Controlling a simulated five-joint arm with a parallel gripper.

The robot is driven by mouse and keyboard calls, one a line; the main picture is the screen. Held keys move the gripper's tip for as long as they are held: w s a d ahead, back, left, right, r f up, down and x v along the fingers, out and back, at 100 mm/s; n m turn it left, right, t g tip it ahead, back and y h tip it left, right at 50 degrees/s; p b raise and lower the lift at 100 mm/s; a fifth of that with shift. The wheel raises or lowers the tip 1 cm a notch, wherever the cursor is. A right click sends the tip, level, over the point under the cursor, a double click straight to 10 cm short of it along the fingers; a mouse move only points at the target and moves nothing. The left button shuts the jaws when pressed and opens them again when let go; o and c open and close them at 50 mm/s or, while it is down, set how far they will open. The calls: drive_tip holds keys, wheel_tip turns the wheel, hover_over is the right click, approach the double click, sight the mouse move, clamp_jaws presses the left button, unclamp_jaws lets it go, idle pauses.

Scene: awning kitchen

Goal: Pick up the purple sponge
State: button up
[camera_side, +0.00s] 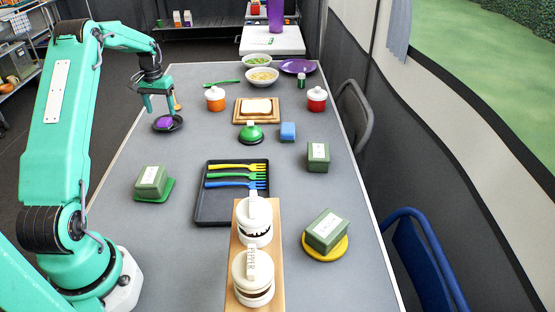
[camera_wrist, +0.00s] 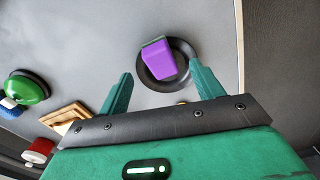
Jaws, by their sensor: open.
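The purple sponge (camera_side: 164,122) lies in a small dark round dish (camera_side: 174,128) near the left edge of the table. In the wrist view the sponge (camera_wrist: 158,60) shows a purple face and a green side, and it sits in the black dish (camera_wrist: 187,50). My gripper (camera_side: 159,104) is above the dish in the side view. In the wrist view its two teal fingers (camera_wrist: 160,80) are spread apart, with the sponge ahead of them and between their lines. Nothing is held.
An orange pot (camera_side: 215,99), a cutting board with bread (camera_side: 239,118) and a green dome (camera_side: 251,134) stand to the right. A black tray (camera_side: 207,214) with forks is nearer. The table between dish and tray is clear.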

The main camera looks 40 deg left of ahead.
sight(163, 120)
drive_tip(key=shift+f, duration=2.25)
drive_tip(key=c, duration=1.2)
drive_tip(key=shift+o, duration=0.2)
drive_tip(key=shift+r, duration=0.15)
drive_tip(key=shift+r, duration=0.5)
wheel_tip(163, 120, up, 3)
drive_tip(key=shift+w+d+r, duration=0.1)
drive_tip(key=shift+w+d, duration=0.05)
drive_tip(key=w+d+r, duration=0.1)
drive_tip(key=d+r, duration=0.1)
drive_tip(key=d, duration=0.1)
drive_tip(key=d+r, duration=0.2)
drive_tip(key=d, duration=0.2)
drive_tip(key=w+d+r, duration=0.1)
drive_tip(key=d+r, duration=0.1)
drive_tip(key=d, duration=0.2)
drive_tip(key=shift+w+r, duration=0.25)
drive_tip(key=shift+w, duration=0.05)
